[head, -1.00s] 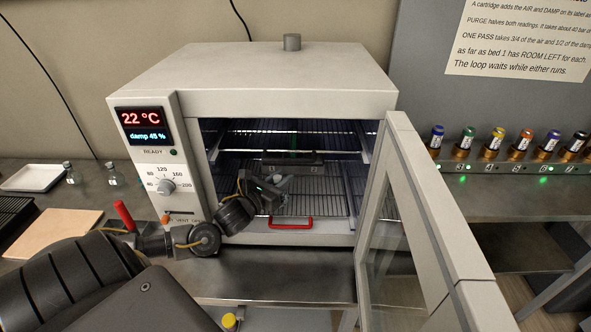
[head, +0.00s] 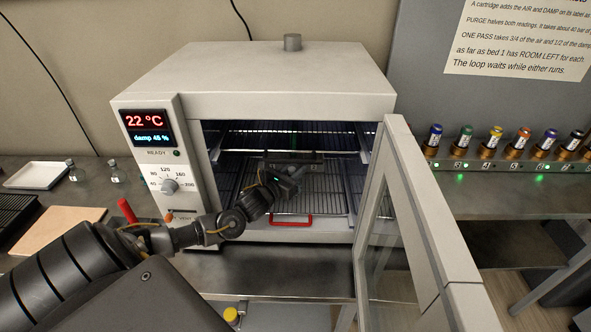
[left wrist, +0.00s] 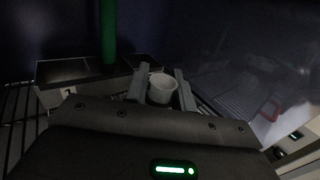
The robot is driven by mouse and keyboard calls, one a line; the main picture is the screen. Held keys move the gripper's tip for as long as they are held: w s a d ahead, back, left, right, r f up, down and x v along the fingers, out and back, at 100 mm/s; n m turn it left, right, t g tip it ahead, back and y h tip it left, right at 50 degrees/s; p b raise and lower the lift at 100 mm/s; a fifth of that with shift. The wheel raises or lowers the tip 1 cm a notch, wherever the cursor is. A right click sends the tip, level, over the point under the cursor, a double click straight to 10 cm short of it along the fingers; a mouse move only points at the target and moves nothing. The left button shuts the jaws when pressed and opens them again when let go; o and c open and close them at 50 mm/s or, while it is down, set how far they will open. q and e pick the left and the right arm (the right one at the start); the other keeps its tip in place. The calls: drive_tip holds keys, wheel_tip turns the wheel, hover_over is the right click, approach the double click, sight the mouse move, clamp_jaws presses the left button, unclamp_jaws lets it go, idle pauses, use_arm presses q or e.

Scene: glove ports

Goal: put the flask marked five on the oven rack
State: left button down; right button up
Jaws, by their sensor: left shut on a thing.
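My left gripper (head: 291,183) reaches through the open front of the oven (head: 265,85), above the lower wire rack (head: 300,204). It is shut on a small pale vessel, taken to be the flask (left wrist: 161,88), whose round open rim shows between the fingers in the left wrist view. Its marking is hidden. I cannot tell whether its base touches the rack. A dark block (head: 294,158) with a green upright rod stands just behind the gripper; the block also shows in the left wrist view (left wrist: 80,72). My right gripper is not in view.
The glass oven door (head: 425,225) stands open on the right. A red handle (head: 290,220) is at the rack's front. Small glass flasks (head: 116,171) and a white tray (head: 37,175) are on the counter at left. Capped cartridges (head: 495,135) line the right wall.

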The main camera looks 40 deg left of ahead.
use_arm(q)
drive_tip(key=shift+w+f, duration=0.1)
drive_tip(key=shift+f, duration=0.1)
drive_tip(key=c, duration=1.2)
unclamp_jaws()
drive_tip(key=shift+o, duration=0.2)
drive_tip(key=shift+r, duration=0.1)
drive_tip(key=shift+r, duration=0.15)
drive_tip(key=shift+s+f, duration=0.2)
drive_tip(key=shift+s, duration=0.15)
drive_tip(key=s+b, duration=0.2)
drive_tip(key=s, duration=0.7)
drive_tip(key=shift+s+d, duration=0.1)
drive_tip(key=shift+s, duration=0.15)
drive_tip(key=shift+s+r+b, duration=0.2)
drive_tip(key=shift+s+b, duration=0.1)
drive_tip(key=shift+s, duration=0.65)
